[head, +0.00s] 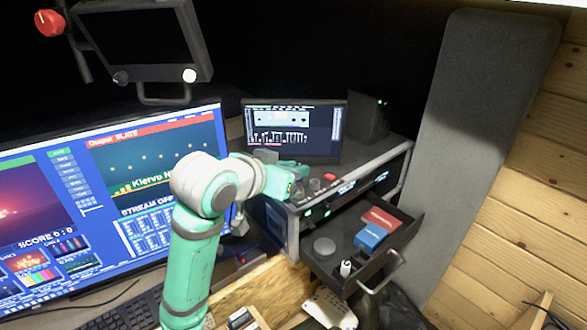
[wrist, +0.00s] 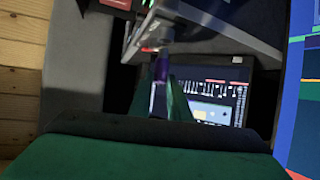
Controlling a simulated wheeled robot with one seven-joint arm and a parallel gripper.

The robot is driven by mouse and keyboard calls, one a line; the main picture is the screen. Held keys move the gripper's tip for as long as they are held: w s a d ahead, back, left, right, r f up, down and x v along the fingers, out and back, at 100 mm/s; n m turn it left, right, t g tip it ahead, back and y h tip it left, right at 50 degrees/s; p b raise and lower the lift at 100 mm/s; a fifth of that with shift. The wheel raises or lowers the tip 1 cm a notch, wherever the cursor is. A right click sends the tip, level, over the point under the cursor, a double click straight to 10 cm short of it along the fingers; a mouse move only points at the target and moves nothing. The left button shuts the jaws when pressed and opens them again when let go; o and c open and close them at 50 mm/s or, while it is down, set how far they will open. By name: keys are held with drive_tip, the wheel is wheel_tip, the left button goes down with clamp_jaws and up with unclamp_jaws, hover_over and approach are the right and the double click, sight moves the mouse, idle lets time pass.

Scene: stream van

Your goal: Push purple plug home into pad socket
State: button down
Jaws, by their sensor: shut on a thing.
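The purple plug (wrist: 160,97) shows between the two green fingers of my gripper (wrist: 163,90) in the wrist view. The gripper is shut on it. The plug's far end points toward a grey, rounded part (wrist: 160,38) at the top; whether it touches or enters anything there I cannot tell. In the head view my gripper (head: 297,172) is over the front left of the dark rack unit, below the small screen, and the plug is not discernible. I cannot make out the pad socket in either view.
The rack unit (head: 350,185) has knobs and a red button (head: 330,177) on top. Its drawer (head: 345,285) is open, holding a red box (head: 381,219), a blue box (head: 370,237) and a round grey item (head: 324,246). A large monitor (head: 110,200) stands left of my arm.

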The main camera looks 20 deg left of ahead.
drive_tip(key=shift+f, duration=1.4)
idle(0.4)
drive_tip(key=c, duration=1.6)
unclamp_jaws()
drive_tip(key=shift+o, duration=0.2)
drive_tip(key=v, duration=1)
drive_tip(key=shift+s+r, duration=0.2)
drive_tip(key=shift+s, duration=0.15)
